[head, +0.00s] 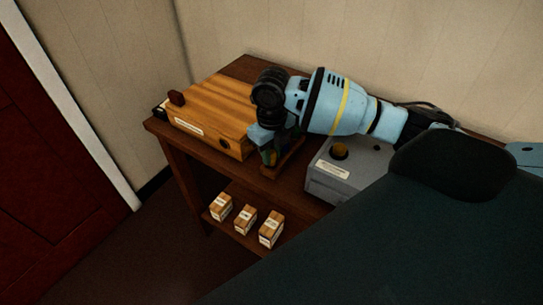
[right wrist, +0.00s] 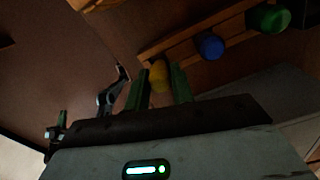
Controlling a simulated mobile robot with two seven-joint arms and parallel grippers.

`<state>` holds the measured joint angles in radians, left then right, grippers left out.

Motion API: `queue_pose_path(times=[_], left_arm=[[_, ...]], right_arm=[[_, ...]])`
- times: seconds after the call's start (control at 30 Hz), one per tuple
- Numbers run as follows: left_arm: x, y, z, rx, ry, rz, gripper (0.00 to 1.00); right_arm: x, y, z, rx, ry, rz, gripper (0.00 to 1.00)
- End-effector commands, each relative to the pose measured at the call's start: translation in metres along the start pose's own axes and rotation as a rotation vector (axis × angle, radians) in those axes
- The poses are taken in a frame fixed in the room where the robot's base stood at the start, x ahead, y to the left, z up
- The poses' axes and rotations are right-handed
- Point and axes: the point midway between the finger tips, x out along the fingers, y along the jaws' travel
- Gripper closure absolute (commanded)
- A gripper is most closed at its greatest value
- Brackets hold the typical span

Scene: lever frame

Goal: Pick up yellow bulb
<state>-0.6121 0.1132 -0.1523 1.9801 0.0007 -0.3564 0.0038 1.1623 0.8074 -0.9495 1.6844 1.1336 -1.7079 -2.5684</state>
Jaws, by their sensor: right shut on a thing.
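The yellow bulb (right wrist: 159,76) is between the two green fingers of my right gripper (right wrist: 160,88) in the right wrist view. The fingers are shut on it. A wooden rack (right wrist: 150,52) is just beyond the fingertips, with a blue bulb (right wrist: 210,46) and a green bulb (right wrist: 268,18) on it. In the head view my right gripper (head: 269,156) points down over the table, at the rack (head: 290,156). The gripper and wrist hide most of the rack and the yellow bulb there. My left gripper is in neither view.
A wooden box (head: 215,105) with a label stands left of the gripper on the brown table (head: 243,68). A grey box (head: 330,183) with an amber dome (head: 340,151) stands to the right. Several small cartons (head: 245,219) sit on the lower shelf.

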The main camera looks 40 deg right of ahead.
Motion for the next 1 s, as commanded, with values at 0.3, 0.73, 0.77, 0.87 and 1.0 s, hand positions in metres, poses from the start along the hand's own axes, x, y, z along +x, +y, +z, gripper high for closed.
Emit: queue_pose_path(times=[0.3, 0.73, 0.77, 0.87, 1.0], left_arm=[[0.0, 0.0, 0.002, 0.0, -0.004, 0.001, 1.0], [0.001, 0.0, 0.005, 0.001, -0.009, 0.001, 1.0], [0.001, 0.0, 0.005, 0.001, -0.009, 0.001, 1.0], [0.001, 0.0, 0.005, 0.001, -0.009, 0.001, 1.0], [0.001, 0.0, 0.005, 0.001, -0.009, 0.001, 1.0]], right_arm=[[-0.021, 0.047, -0.012, -0.009, 0.0, 0.005, 0.98], [-0.03, 0.137, -0.037, -0.004, 0.0, 0.003, 0.98], [-0.03, 0.141, -0.038, -0.003, 0.0, 0.003, 0.98], [-0.031, 0.149, -0.04, -0.003, 0.001, 0.002, 0.98], [-0.031, 0.154, -0.042, -0.001, 0.001, 0.001, 0.98]])
